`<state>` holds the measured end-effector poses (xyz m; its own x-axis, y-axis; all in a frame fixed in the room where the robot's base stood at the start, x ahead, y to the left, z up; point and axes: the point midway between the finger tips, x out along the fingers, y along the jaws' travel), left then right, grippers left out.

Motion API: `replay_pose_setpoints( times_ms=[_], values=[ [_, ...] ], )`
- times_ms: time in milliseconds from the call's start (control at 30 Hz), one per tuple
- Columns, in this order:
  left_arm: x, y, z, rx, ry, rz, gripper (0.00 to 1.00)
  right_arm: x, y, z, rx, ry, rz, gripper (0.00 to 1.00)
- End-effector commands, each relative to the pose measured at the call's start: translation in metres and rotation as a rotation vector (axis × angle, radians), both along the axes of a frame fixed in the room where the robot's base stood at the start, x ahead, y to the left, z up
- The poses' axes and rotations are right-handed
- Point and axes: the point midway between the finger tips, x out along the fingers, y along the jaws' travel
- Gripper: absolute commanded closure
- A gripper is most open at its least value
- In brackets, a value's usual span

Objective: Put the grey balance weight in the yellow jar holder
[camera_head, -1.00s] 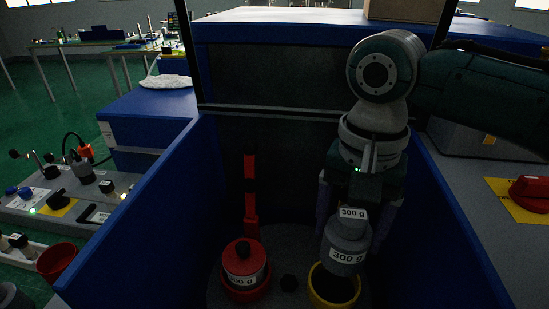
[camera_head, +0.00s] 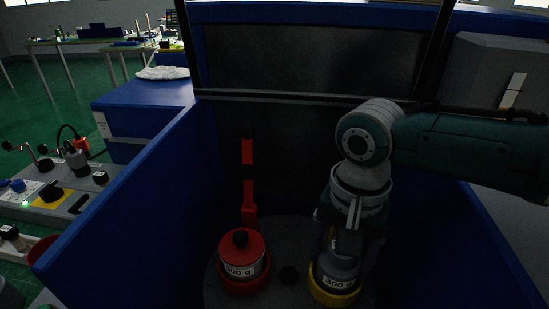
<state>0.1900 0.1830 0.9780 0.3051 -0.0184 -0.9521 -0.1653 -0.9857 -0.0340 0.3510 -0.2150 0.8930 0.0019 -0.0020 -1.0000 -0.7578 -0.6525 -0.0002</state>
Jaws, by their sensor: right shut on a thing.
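The grey balance weight (camera_head: 341,268), labelled 300 g, is upright with its lower part inside the rim of the yellow jar holder (camera_head: 335,296). Whether it rests on the holder's floor is hidden. My right gripper (camera_head: 343,246) comes down from above and is shut on the upper part of the weight. Its fingers are dark and partly hidden. My left gripper is not in view.
Blue walls (camera_head: 130,215) enclose the sides.

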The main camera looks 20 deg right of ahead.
Motion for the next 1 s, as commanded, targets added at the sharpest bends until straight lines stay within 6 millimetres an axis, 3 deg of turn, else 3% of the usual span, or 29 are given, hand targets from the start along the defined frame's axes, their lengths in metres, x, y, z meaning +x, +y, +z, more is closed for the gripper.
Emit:
replay_pose_setpoints(
  times_ms=[200,533,1000],
  values=[
    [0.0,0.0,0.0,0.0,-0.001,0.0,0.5,0.0,0.0,-0.001,0.001,0.001,0.0,0.0],
    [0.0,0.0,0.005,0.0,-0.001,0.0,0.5,0.0,0.0,0.009,0.001,0.001,0.001,0.0],
    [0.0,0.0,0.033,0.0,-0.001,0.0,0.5,0.0,0.0,0.105,0.001,-0.002,0.001,0.0]
  ],
)
